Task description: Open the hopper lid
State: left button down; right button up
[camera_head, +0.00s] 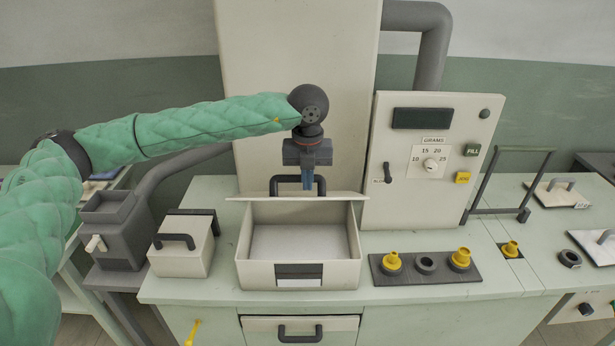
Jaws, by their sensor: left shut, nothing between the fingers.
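The hopper is an open cream bin (299,277) on the bench, with its empty, pale inside visible. A thin cream panel, which looks like its lid (340,194), stands at the bin's back edge and is seen nearly edge-on. A dark handle (322,184) shows just behind that edge. My left gripper (308,184) points down at the handle, with its blue fingertips shut inside the handle's outline. Whether the fingers touch the handle or the panel, I cannot tell. My right gripper is not in view.
A control panel (431,160) with a dial stands right of the bin. A dark strip (425,277) with yellow fittings lies in front of it. A smaller cream box (184,243) with a handle is at left. A drawer (300,330) is below.

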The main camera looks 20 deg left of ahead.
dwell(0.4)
